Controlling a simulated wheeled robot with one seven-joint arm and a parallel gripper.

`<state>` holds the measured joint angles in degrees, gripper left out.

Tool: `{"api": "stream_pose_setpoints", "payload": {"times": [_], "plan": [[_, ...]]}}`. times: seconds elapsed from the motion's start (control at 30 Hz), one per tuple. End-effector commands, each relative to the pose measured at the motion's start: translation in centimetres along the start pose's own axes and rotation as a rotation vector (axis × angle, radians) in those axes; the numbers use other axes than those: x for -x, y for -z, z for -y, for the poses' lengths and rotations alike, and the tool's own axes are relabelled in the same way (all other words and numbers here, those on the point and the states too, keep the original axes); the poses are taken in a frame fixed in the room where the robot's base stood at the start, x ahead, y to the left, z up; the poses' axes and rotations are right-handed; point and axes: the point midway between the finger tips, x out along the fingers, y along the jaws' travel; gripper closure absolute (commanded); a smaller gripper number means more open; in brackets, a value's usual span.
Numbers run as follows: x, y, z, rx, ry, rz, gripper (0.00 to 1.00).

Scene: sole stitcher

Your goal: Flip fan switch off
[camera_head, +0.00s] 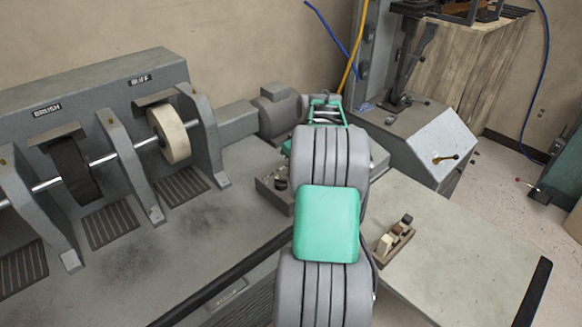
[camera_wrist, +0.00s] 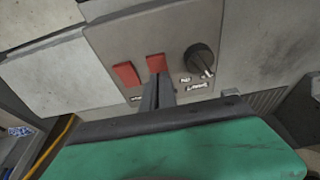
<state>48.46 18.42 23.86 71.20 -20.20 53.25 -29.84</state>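A grey control panel (camera_wrist: 110,45) fills the upper middle of the wrist view. It carries a left red switch (camera_wrist: 127,75), a right red switch (camera_wrist: 155,62) and a black round knob (camera_wrist: 201,61). The labels below them are too small and partly covered to read, so I cannot tell which switch is for the fan. My gripper (camera_wrist: 158,78) has its narrow dark fingers together, with nothing seen between them. Their tips overlap the lower edge of the right red switch; contact is unclear. In the head view my teal-and-grey arm hides much of this area.
A grey machine with a brush wheel (camera_head: 72,168) and a buff wheel (camera_head: 169,134) stands at left. A small box (camera_head: 276,190) sits beside my arm. A yellow cable (camera_head: 352,62) hangs behind.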

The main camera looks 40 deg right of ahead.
Motion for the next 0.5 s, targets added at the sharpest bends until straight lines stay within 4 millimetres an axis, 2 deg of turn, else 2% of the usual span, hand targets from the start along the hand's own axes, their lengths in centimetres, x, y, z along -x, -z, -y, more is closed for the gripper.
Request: {"api": "stream_pose_setpoints", "payload": {"times": [0.03, 0.2, 0.5], "plan": [[-0.4, -0.75, 0.07, -0.007, 0.006, 0.01, 1.0], [-0.17, -1.51, 0.16, -0.006, 0.007, 0.011, 1.0], [-0.1, -1.55, 0.24, -0.003, 0.009, 0.011, 1.0]]}}
